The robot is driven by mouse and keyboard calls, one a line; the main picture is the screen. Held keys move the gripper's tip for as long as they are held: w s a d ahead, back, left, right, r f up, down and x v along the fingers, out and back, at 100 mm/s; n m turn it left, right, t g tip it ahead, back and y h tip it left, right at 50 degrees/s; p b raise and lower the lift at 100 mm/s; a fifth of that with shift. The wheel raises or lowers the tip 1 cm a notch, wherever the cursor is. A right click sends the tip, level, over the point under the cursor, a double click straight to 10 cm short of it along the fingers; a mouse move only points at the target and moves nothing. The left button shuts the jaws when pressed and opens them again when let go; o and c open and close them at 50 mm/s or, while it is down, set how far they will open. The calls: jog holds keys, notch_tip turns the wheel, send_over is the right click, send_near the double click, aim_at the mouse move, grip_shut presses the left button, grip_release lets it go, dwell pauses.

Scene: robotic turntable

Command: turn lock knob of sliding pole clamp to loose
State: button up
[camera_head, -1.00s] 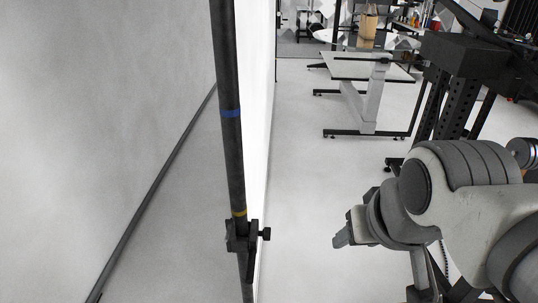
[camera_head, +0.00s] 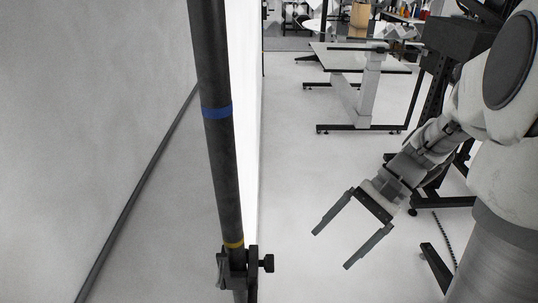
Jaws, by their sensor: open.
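A dark vertical pole (camera_head: 219,165) stands left of centre, with a blue band (camera_head: 216,112) and a lower yellow band (camera_head: 234,244). The black sliding pole clamp (camera_head: 236,270) sits around the pole just below the yellow band, near the bottom edge. Its lock knob (camera_head: 267,263) sticks out to the right on a short stem. My gripper (camera_head: 331,250) is open and empty to the right of the knob, apart from it. Its two long fingers point down and left.
A white panel stands directly behind the pole, and a grey wall (camera_head: 90,120) is on the left. A grey table (camera_head: 365,60) stands farther back. A dark frame (camera_head: 445,85) stands behind my arm. The floor between the knob and my gripper is clear.

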aim_at(267, 263)
jog(key=w+d+f+m+t+y+b, duration=0.25)
jog(key=d+f+m+y, duration=0.2)
jog(key=f, duration=0.35)
jog(key=w+d+f+m+t+y+b, duration=0.1)
jog(key=w+d+f+m+y+b, duration=0.3)
jog(key=f, duration=0.5)
jog(key=a+y, duration=0.1)
jog(key=a, duration=1.7)
jog(key=shift+s+a+r+m+b, duration=0.15)
jog(key=shift+a+r+m+b, duration=0.1)
jog(key=shift+a+m+b, duration=0.15)
jog(key=c, duration=1.4)
